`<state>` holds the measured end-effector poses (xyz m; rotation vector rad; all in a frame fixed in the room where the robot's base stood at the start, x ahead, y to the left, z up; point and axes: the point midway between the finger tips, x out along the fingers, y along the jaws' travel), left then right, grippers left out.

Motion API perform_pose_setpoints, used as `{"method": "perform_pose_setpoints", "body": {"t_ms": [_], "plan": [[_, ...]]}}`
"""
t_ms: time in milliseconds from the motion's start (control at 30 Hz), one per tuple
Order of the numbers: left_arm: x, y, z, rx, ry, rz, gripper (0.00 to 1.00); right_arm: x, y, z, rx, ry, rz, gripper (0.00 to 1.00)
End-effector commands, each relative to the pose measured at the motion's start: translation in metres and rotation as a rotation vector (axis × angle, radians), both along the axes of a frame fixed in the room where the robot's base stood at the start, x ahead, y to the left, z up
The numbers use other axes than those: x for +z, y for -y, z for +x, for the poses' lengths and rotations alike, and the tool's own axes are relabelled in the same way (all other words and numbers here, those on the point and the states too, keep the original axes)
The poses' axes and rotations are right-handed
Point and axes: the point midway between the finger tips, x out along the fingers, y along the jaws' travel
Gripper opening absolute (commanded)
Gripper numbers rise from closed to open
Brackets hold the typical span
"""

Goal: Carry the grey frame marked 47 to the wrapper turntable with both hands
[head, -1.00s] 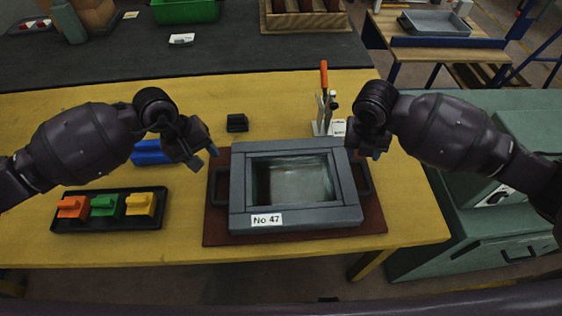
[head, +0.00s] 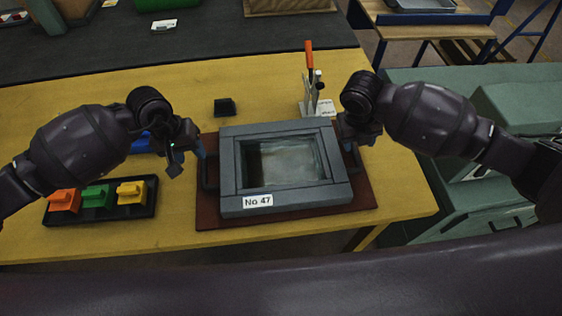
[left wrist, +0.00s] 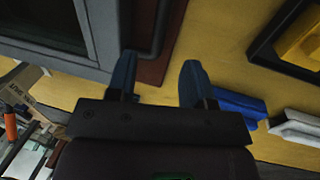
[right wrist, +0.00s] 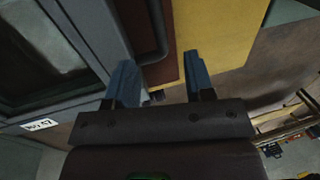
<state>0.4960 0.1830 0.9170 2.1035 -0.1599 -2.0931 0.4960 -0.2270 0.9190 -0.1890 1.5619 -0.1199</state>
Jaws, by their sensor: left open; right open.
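The grey frame (head: 232,172) marked No 47 lies flat on a red-brown mat (head: 367,203) on the yellow table. It has a dark handle on its left side (head: 207,172) and another on its right. My left gripper (head: 187,162) is open at the left handle; in the left wrist view its blue fingertips (left wrist: 157,75) are spread near the dark handle bar (left wrist: 158,25). My right gripper (head: 355,140) is open at the right handle, which it partly hides; the right wrist view shows its fingers (right wrist: 158,75) apart near that handle (right wrist: 158,30). I cannot pick out the wrapper turntable.
A black tray (head: 150,209) with orange, green and yellow blocks lies left of the frame. A small black block (head: 225,107) and a clamp with an orange handle (head: 310,70) stand behind it. Green cabinets (head: 455,190) are at the right.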

Motion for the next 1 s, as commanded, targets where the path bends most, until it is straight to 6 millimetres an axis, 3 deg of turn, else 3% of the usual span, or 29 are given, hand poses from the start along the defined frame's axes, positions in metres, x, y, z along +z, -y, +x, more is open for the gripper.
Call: {"method": "perform_pose_setpoints", "body": {"t_ms": [200,433,933,1000], "plan": [[-0.036,0.008,-0.001,0.001,-0.003,-0.002,0.47,-0.036,0.007,-0.001,-0.003,-0.003,0.0,0.49],[-0.064,0.013,0.0,0.002,-0.002,-0.001,0.47,-0.063,0.012,0.0,-0.001,-0.002,0.001,0.49],[-0.075,0.015,0.001,0.0,0.0,0.0,0.47,-0.075,0.015,0.0,0.0,0.0,0.0,0.49],[-0.075,0.015,0.001,0.0,0.0,0.0,0.4,-0.075,0.015,0.0,0.0,0.0,0.0,0.41]]}}
